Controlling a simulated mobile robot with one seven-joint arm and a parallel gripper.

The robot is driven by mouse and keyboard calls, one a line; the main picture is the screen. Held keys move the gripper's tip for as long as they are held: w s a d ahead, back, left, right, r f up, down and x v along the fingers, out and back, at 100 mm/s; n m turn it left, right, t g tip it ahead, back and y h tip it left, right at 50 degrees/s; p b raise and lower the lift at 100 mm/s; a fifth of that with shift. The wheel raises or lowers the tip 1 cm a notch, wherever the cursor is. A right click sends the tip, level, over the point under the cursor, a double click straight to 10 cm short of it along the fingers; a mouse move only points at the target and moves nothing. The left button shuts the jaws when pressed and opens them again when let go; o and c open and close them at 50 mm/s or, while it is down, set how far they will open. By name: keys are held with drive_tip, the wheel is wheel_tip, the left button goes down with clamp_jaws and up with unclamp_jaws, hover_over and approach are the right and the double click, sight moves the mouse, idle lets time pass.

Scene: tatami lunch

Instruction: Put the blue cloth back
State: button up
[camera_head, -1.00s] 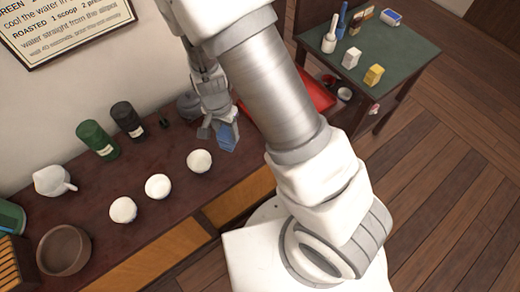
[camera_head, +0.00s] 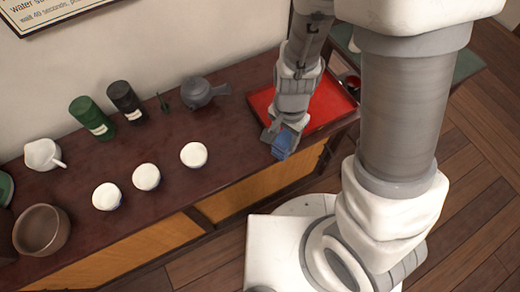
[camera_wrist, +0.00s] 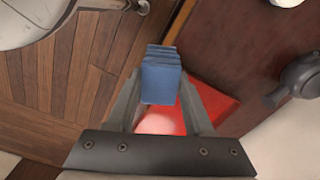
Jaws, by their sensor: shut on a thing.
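My gripper (camera_head: 276,138) is shut on the folded blue cloth (camera_head: 285,143). It holds the cloth above the counter's front edge, by the left front corner of the red tray (camera_head: 325,103). In the wrist view the blue cloth (camera_wrist: 160,78) sits between the two fingers of my gripper (camera_wrist: 160,92), with its folded layers showing. The red tray (camera_wrist: 215,104) lies below and behind it there. My arm hides part of the tray in the head view.
On the dark counter (camera_head: 230,150) stand three white cups, the nearest to the tray being one cup (camera_head: 194,155). A grey teapot (camera_head: 203,92), a black canister (camera_head: 127,102) and a green canister (camera_head: 92,118) stand behind. A brown bowl (camera_head: 42,230) is at the left.

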drive_tip(key=shift+d+f, duration=0.15)
drive_tip(key=shift+d, duration=0.25)
drive_tip(key=shift+w+a+f+b, duration=0.3)
drive_tip(key=shift+w+a+f, duration=0.4)
drive_tip(key=shift+a+f, duration=1.1)
drive_tip(key=shift+w+a+f+b, duration=0.35)
drive_tip(key=shift+w+a+f, duration=0.35)
drive_tip(key=shift+a+f, duration=1.1)
drive_tip(key=shift+w+a+f+b, duration=0.3)
drive_tip(key=shift+w+a+f, duration=0.4)
drive_tip(key=shift+a+f, duration=1.1)
drive_tip(key=shift+d+f, duration=0.1)
drive_tip(key=shift+f, duration=0.05)
drive_tip(key=shift+f, duration=0.15)
drive_tip(key=o, duration=1.2)
